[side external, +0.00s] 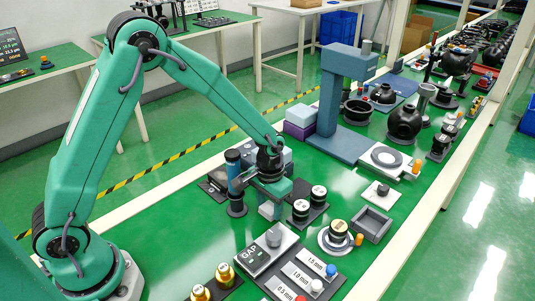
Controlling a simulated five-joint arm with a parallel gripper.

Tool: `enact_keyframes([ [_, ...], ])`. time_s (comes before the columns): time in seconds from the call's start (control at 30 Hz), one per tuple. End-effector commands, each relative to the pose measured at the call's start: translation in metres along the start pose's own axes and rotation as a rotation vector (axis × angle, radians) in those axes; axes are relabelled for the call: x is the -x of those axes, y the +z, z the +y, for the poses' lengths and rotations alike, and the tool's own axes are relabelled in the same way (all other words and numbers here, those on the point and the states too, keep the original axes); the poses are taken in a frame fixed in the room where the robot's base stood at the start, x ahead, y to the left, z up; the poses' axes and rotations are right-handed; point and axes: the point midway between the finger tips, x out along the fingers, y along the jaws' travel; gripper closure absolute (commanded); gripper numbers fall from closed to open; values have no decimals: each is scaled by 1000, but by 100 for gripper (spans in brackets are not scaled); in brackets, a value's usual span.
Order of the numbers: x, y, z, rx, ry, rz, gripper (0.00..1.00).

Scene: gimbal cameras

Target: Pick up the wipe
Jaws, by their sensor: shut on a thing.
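My gripper (269,200) points down over the green bench, in the middle of the view. It is shut on a small pale piece, which looks like the wipe (268,211). The wipe shows just below the fingers, and its upper part is hidden by them. I cannot tell whether its lower edge touches the bench.
A dark post with a blue top (235,180) stands close left of my gripper. Two black cylinders (309,200) stand on a dark tray close to the right. A gap gauge panel (268,250) lies in front. A blue-grey stand (335,105) rises behind.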

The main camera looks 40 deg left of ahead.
Motion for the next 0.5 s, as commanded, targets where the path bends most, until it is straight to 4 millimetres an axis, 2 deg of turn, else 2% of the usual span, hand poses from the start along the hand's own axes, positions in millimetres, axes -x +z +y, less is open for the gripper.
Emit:
enact_keyframes([
  [0.27,1,0,0,0,0,1,77],
  [0.5,13,-1,0,0,1,3,77],
])
